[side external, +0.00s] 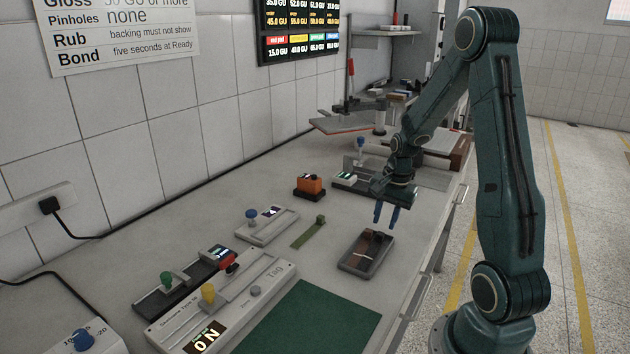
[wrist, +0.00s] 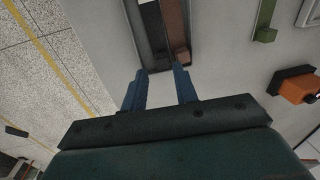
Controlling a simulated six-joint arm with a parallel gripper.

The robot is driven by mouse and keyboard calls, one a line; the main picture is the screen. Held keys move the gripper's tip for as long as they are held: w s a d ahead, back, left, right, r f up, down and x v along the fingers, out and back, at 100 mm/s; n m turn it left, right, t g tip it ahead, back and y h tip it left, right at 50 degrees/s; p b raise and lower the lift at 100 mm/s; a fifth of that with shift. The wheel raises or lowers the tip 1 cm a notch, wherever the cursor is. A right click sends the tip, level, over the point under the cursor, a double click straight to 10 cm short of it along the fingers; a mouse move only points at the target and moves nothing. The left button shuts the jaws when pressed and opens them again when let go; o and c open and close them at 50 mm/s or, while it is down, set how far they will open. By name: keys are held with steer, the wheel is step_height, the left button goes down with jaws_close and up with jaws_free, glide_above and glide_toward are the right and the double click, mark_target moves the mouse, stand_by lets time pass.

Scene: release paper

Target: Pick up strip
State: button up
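A narrow olive-green strip (side external: 308,234) lies flat on the bench, with a small green block at its far end. Its end also shows at the top right of the wrist view (wrist: 266,14). My gripper (side external: 385,218) hangs above the bench, to the right of the strip and above the tray's far end. In the wrist view my gripper (wrist: 159,82) has its two blue fingers spread apart, with nothing between them. The strip lies apart from the fingers.
A dark shallow tray (side external: 350,264) holding brownish pieces sits below my gripper. An orange-and-black block (side external: 310,185) stands behind the strip. A grey device with a blue knob (side external: 265,229) is to its left. A green mat (side external: 310,322) lies in front. Bare bench surrounds the strip.

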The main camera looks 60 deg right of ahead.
mark_target(380, 235)
steer(key=shift+f, duration=0.1)
steer(key=shift+w+f, duration=0.2)
steer(key=shift+f, duration=1.05)
steer(key=shift+w+f, duration=0.2)
steer(key=shift+f, duration=1.05)
steer(key=shift+c, duration=0.4)
jaws_close()
